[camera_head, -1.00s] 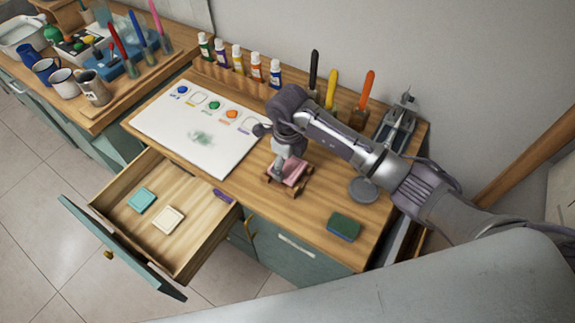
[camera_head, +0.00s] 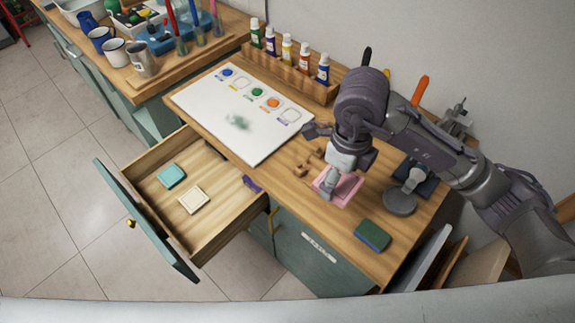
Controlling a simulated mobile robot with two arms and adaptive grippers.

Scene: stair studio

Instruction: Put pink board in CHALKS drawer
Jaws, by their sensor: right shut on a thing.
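The pink board (camera_head: 345,190) is a small pink square in my right gripper (camera_head: 331,184), which is shut on it. The board looks lifted a little off the wooden desk top, beside a small wooden stand (camera_head: 301,169). An open drawer (camera_head: 221,231) sticks out from the desk front, to the left of the board. I cannot read a label on this drawer. My left gripper is not in view.
A white sheet with paint spots (camera_head: 230,131) lies on the desk. A rack of paint bottles (camera_head: 290,76) stands along the wall. A green and blue block (camera_head: 373,235) sits at the desk's front right. Mugs (camera_head: 115,51) stand on the left-hand counter.

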